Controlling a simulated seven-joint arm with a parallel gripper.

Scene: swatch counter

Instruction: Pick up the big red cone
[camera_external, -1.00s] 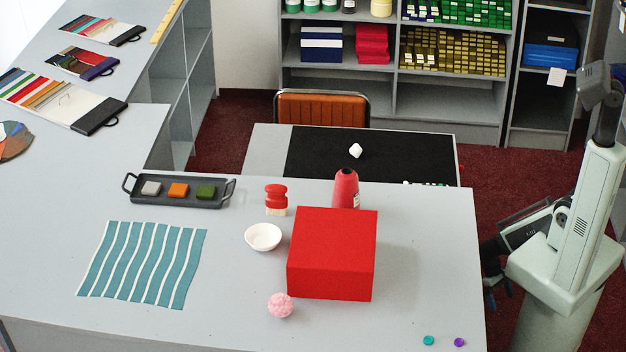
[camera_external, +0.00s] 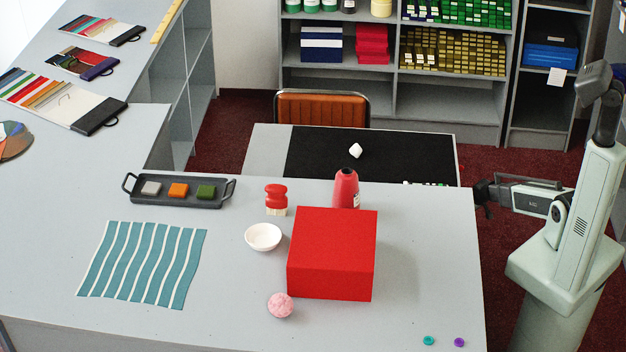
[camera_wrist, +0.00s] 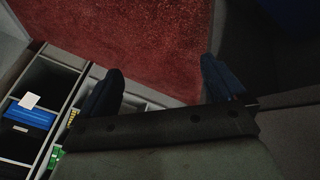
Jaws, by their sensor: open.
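A small red-handled brush (camera_external: 276,197) stands to the left of the bottle. My gripper (camera_external: 482,198) is off the counter's right edge, well to the right of the box. In the wrist view my gripper (camera_wrist: 165,85) has its two dark fingers apart, with nothing between them.
A dark tray (camera_external: 207,201) holds coloured blocks. Two small discs lie near the front right corner. The counter right of the box is clear.

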